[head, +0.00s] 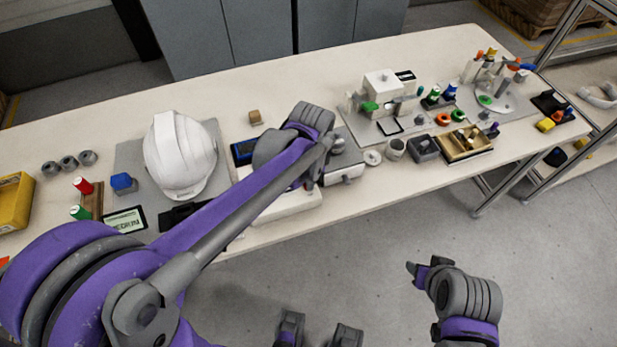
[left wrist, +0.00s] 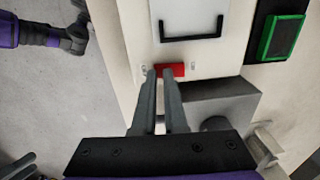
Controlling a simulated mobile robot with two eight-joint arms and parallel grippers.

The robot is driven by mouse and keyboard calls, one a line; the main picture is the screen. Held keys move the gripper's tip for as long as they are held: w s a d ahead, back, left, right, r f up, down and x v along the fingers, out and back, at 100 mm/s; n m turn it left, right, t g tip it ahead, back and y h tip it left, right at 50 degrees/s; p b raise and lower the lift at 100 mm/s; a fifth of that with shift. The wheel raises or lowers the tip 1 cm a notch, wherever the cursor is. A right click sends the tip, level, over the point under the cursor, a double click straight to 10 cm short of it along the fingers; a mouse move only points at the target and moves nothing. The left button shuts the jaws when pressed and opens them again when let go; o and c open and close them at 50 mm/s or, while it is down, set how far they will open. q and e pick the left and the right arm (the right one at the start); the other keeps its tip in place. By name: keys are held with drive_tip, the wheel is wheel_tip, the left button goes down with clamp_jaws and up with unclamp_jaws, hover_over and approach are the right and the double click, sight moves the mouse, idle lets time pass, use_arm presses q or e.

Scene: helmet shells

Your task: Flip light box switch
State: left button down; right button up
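The light box (head: 290,204) is a low white box at the table's front edge, partly covered by my left arm in the head view. In the left wrist view its white face (left wrist: 192,15) carries a black handle-like bracket and a small red switch (left wrist: 176,69) with tiny marks on either side. My left gripper (left wrist: 158,73) has its fingers close together, tips over the left part of the switch; whether they touch it is unclear. In the head view my left arm hides the fingertips.
A white helmet shell (head: 180,155) sits on a grey mat left of the light box. A grey box (head: 345,165) stands close by on the right. Small parts crowd the table's right side. The floor in front is clear.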

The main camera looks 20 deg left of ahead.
use_arm(q)
drive_tip(key=shift+a+f, duration=0.1)
drive_tip(key=shift+f, duration=0.15)
drive_tip(key=shift+w+a+r, duration=0.2)
drive_tip(key=shift+w+a, duration=0.2)
drive_tip(key=shift+w, duration=0.15)
drive_tip(key=shift+w+a, duration=0.1)
drive_tip(key=shift+w, duration=0.05)
